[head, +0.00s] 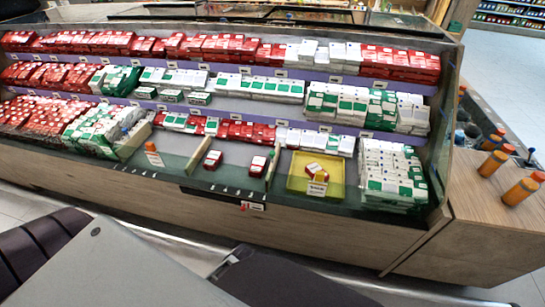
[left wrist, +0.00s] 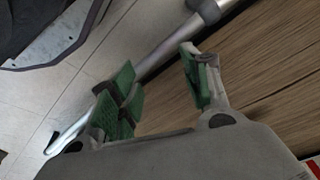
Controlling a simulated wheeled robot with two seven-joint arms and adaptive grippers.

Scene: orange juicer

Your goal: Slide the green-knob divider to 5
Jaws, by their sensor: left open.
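In the head view, thin upright dividers stand in the front row of the display case. One divider panel (head: 197,158) stands left of a small red box, and another (head: 272,165) stands left of the yellow tray. I cannot make out a green knob on either. Small number marks run along the front edge strip (head: 225,190), too small to read. My left gripper (left wrist: 160,85) shows in the left wrist view, open and empty, with green pads. It is over the floor and wood front panel, apart from the dividers. My right gripper is not in view.
Red, white and green boxes (head: 270,88) fill the tiered shelves. A yellow tray (head: 297,184) holds a few boxes. An orange-capped item (head: 152,152) stands at the front left. Orange bottles (head: 493,163) stand on the wooden counter at right. A metal rail (left wrist: 168,65) runs along the base.

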